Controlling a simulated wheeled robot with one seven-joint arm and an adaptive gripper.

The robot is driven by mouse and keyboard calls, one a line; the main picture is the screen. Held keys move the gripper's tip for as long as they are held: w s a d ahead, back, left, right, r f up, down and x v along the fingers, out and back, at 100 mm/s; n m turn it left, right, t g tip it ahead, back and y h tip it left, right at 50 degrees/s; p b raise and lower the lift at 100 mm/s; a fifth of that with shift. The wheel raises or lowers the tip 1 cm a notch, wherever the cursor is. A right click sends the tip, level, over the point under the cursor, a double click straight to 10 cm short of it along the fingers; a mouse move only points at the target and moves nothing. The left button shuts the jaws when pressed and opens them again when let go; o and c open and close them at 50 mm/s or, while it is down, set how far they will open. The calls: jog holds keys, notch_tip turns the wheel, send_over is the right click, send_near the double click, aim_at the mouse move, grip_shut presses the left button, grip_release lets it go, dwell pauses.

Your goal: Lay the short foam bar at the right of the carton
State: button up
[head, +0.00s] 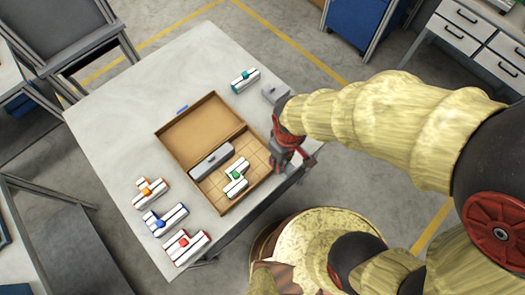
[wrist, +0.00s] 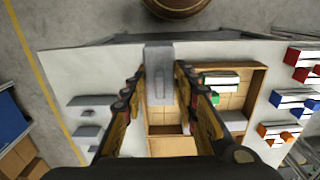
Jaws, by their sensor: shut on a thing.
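The open carton (head: 206,207) lies on the table, with a squared floor and its lid folded back; it also shows in the wrist view (wrist: 262,88). My gripper (head: 284,160) is at the carton's right end in the head view. In the wrist view my gripper (wrist: 160,78) is shut on the short grey foam bar (wrist: 160,70), its fingers on either side. The bar appears in line with the carton's right end; its height above it is unclear. A long grey bar (head: 211,161) lies inside the carton.
A green-marked white piece (head: 236,180) sits in the carton. Orange (head: 151,191), blue (head: 165,219) and red (head: 186,247) marked pieces lie left of it. A teal-marked piece (head: 245,79) and a grey block (head: 275,92) lie at the table's far right.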

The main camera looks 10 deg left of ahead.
jog(key=w+a+f, duration=0.2)
jog(key=w, duration=0.1)
jog(key=shift+a+b, duration=0.25)
jog(key=shift+b, duration=0.05)
jog(key=shift+w+a+f+b, duration=0.35)
jog(key=shift+w+a+f, duration=0.3)
jog(key=shift+f, duration=0.85)
jog(key=shift+w+a+f+b, duration=0.45)
jog(key=shift+w+f, duration=0.25)
jog(key=shift+f, duration=0.75)
jog(key=shift+w+a+f+b, duration=0.3)
jog(key=shift+w+a+f, duration=0.4)
jog(key=shift+f, duration=0.8)
jog(key=shift+d, duration=0.1)
jog(key=shift+f, duration=0.15)
jog(key=o, duration=0.9)
jog(key=shift+c, duration=0.2)
jog(key=shift+o, duration=0.4)
